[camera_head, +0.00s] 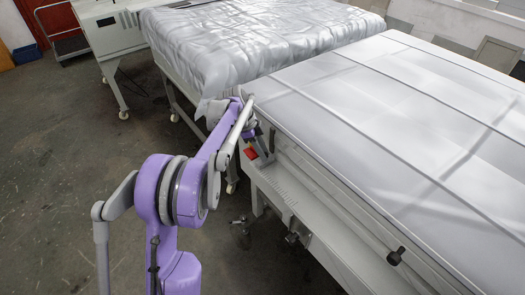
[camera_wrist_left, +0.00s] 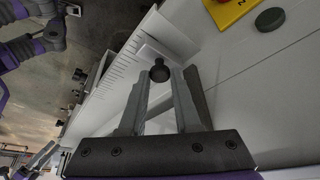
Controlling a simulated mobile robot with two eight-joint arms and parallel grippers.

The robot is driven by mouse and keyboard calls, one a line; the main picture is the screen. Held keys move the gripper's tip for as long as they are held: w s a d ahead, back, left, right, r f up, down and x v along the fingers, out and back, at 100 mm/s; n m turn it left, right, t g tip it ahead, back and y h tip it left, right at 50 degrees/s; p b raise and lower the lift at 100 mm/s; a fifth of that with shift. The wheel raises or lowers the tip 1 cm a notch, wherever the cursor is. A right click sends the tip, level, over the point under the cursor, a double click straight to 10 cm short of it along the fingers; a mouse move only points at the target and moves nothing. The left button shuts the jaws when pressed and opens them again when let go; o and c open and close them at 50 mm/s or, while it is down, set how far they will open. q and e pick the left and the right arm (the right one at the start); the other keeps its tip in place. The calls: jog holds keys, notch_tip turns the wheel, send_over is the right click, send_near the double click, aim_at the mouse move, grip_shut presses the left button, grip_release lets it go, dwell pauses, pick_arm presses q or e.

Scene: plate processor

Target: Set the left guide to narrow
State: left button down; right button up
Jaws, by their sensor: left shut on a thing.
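The left guide's black knob (camera_wrist_left: 160,70) sits between the fingertips of my left gripper (camera_wrist_left: 165,80) in the left wrist view. The gripper is shut on this knob. A pale guide plate (camera_wrist_left: 172,32) lies just beyond the knob, beside a white strip with dark scale marks (camera_wrist_left: 121,57). In the head view my left gripper (camera_head: 264,150) is at the near left corner of the grey machine, and my arm and fingers hide the knob there.
A red switch (camera_head: 250,153) is close beside the gripper; it shows on a yellow plate (camera_wrist_left: 229,10) next to a dark round button (camera_wrist_left: 270,19). Black knobs (camera_head: 292,238) (camera_head: 396,256) are farther along the machine's front.

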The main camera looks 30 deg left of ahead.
dwell(0.7)
pick_arm(q)
jog(key=s+d, duration=0.2)
jog(key=d, duration=0.3)
jog(key=s+d, duration=0.2)
jog(key=d, duration=0.3)
jog(key=s+d+b, duration=0.1)
jog(key=s+d, duration=0.1)
jog(key=d, duration=0.3)
jog(key=shift+s+d, duration=0.15)
jog(key=shift+s, duration=0.05)
jog(key=shift+s+d, duration=0.1)
jog(key=shift+d, duration=0.2)
jog(key=c, duration=0.6)
grip_release()
jog(key=shift+d, duration=0.15)
jog(key=shift+a+r, duration=0.15)
jog(key=shift+a, duration=0.05)
jog(key=v, duration=1)
jog(key=shift+s+a+r, duration=0.1)
jog(key=shift+s+r, duration=0.05)
jog(key=shift+r, duration=0.05)
